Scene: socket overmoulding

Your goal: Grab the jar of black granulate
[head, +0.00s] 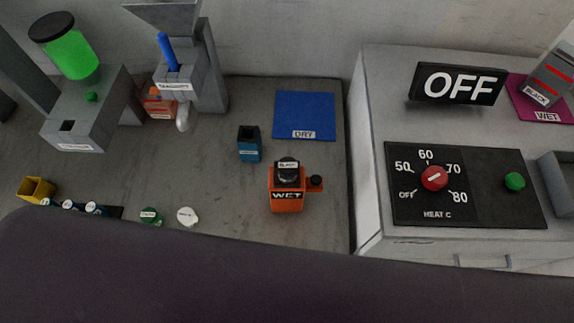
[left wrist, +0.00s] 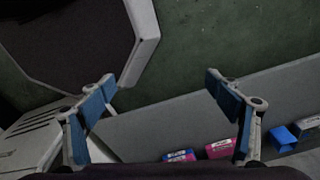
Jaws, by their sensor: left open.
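A small dark jar (head: 287,172) with a label that seems to read BLACK sits on an orange block marked WET (head: 287,202) on the grey table. A grey container with red stripes (head: 550,82), also labelled BLACK, stands at the far right on a magenta mat marked WET (head: 520,98). I cannot tell for sure which holds granulate. My left gripper (left wrist: 160,79) shows in the left wrist view, open and empty, its blue-padded fingers wide apart over the floor and a grey edge. Neither labelled item is recognisable there. My right gripper is not in view.
A blue DRY mat (head: 305,109) and a blue cup (head: 249,147) lie near the WET block. Machines stand back left, including a green hopper (head: 70,54). A heater box (head: 463,186) with an OFF sign (head: 458,83) fills the right.

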